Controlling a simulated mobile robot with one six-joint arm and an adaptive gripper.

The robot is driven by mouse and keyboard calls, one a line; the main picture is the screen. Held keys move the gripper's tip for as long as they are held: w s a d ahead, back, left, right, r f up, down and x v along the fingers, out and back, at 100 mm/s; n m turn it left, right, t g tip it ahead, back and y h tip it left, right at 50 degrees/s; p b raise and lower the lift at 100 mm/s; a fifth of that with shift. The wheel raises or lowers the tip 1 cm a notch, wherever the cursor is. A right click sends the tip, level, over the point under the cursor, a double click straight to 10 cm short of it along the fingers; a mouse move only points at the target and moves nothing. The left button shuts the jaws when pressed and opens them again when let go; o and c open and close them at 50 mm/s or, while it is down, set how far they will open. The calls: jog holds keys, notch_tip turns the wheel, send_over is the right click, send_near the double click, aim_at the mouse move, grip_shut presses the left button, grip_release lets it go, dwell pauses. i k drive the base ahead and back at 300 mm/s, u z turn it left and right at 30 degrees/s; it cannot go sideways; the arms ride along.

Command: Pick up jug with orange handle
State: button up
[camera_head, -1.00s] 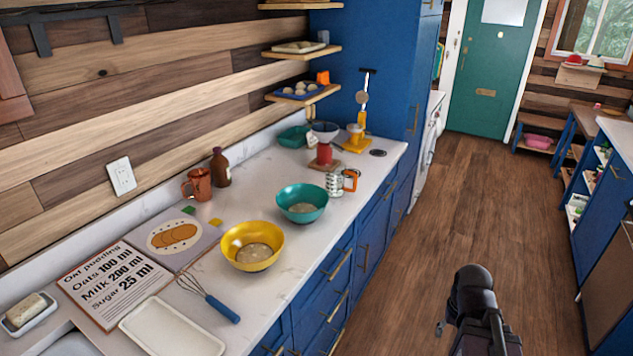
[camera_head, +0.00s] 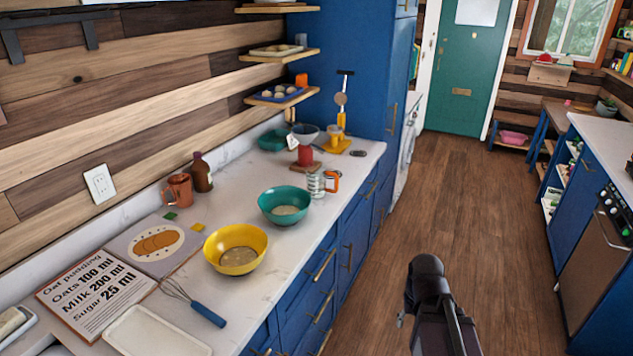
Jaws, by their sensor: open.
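The jug with the orange handle (camera_head: 316,184) stands upright on the white counter near its front edge. It is clear with dark markings, and its orange handle (camera_head: 333,181) points right. It stands just right of and behind the teal bowl (camera_head: 270,204). A dark part of my arm (camera_head: 430,290) rises from the bottom edge over the floor, right of the counter and well apart from the jug. I cannot make out my gripper's fingers in this view.
A yellow bowl (camera_head: 236,262), whisk (camera_head: 197,304), recipe board (camera_head: 92,295) and white tray (camera_head: 150,335) lie nearer. A red-based device with a funnel (camera_head: 305,153) stands behind the jug. A brown bottle (camera_head: 201,173) and copper mug (camera_head: 178,191) stand by the wall. The wooden floor (camera_head: 460,210) is clear.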

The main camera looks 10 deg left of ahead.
aim_at(315, 173)
jog(key=z, duration=0.05)
jog(key=i, duration=1)
jog(key=u, duration=0.05)
